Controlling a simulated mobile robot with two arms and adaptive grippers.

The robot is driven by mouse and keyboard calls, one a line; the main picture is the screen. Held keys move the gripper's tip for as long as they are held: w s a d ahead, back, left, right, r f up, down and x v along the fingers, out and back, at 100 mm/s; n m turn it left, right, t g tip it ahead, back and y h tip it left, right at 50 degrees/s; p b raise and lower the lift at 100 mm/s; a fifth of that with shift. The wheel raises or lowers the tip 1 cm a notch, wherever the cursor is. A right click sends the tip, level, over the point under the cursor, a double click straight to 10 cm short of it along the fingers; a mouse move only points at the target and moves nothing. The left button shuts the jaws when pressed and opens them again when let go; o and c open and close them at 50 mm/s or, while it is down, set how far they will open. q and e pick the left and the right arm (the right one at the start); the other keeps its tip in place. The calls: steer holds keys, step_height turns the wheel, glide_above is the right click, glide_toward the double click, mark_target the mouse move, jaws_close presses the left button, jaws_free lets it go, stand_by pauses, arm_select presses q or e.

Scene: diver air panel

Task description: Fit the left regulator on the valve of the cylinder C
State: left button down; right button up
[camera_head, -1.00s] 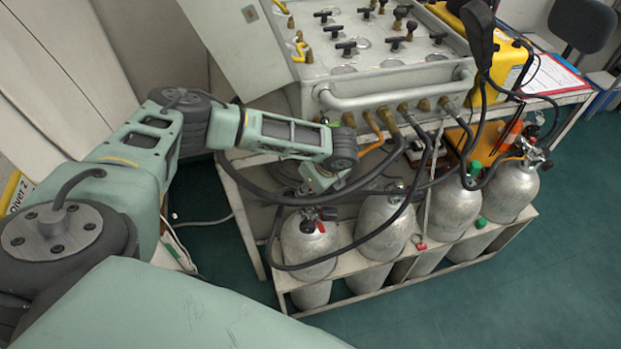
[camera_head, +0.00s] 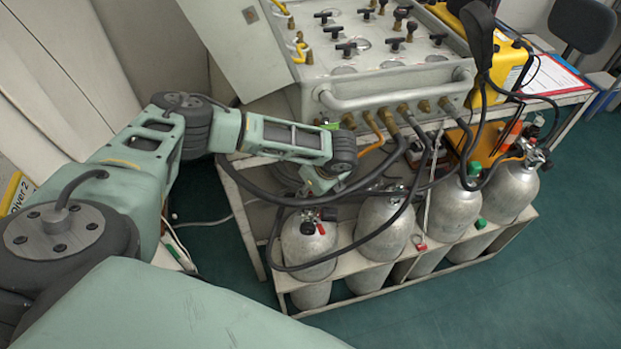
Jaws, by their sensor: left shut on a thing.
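My left gripper (camera_head: 318,200) reaches down over the leftmost cylinder (camera_head: 308,246), its fingers small and partly hidden by my wrist. It is shut on the left regulator (camera_head: 309,215), a small metal piece with dark and red parts at the top of that cylinder. Whether the regulator sits on the valve or just above it I cannot tell. A second grey cylinder (camera_head: 384,228) shows a bare-looking valve (camera_head: 396,190). A third cylinder (camera_head: 454,207) has a green part (camera_head: 474,169) at its top. The letters on the cylinders are not readable. My right gripper is out of view.
The cylinders stand in a pale rack (camera_head: 386,281). Black hoses loop across them from the panel (camera_head: 385,68) above. The rightmost cylinder (camera_head: 512,189) carries a regulator (camera_head: 532,152) with a hose. A red piece (camera_head: 421,247) and a green cap (camera_head: 480,223) show at the rack front.

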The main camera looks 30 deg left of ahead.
arm_select(q)
steer(key=c, duration=0.9)
jaws_free()
steer(key=shift+f, duration=0.1)
steer(key=v, duration=1.2)
